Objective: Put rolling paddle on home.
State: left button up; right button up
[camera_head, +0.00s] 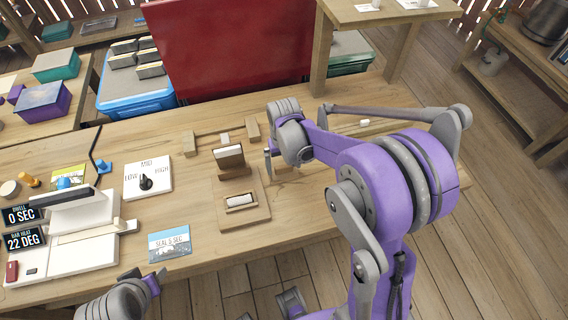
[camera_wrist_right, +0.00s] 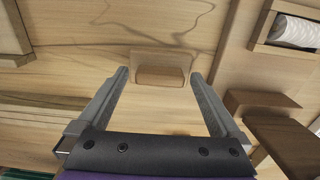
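A small wooden plate with a raised block, which looks like the rolling paddle (camera_wrist_right: 160,75), lies on the table. It sits between and just beyond the fingertips of my right gripper (camera_wrist_right: 160,80), which is open and empty. In the head view the right gripper (camera_head: 275,155) hangs low over the table, and its wrist hides much of this spot. Left of it stands a wooden base (camera_head: 256,212) with a white roller (camera_head: 240,200) and an upright block (camera_head: 229,157). I cannot tell which part is the home. My left gripper (camera_head: 155,281) is at the front edge, its fingers unclear.
A white sealing machine (camera_head: 85,215) with displays stands at left, beside a dial panel (camera_head: 148,180) and a blue card (camera_head: 169,243). A red panel (camera_head: 235,45) rises behind the table.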

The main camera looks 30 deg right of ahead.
aim_at(284, 166)
jog(key=shift+r, duration=0.6)
notch_tip(284, 166, up, 11)
jog(key=p, duration=0.1)
jog(key=s+a+f+n+t, duration=0.1)
jog(key=s+a+t, duration=0.1)
jog(key=s, duration=0.5)
jog(key=s+a+f+n+t, duration=0.1)
jog(key=s+a+t, duration=0.2)
jog(key=s, duration=0.5)
jog(key=shift+s+a+n+t, duration=0.2)
jog(key=shift+a+n+t, duration=0.1)
jog(key=shift+a, duration=0.6)
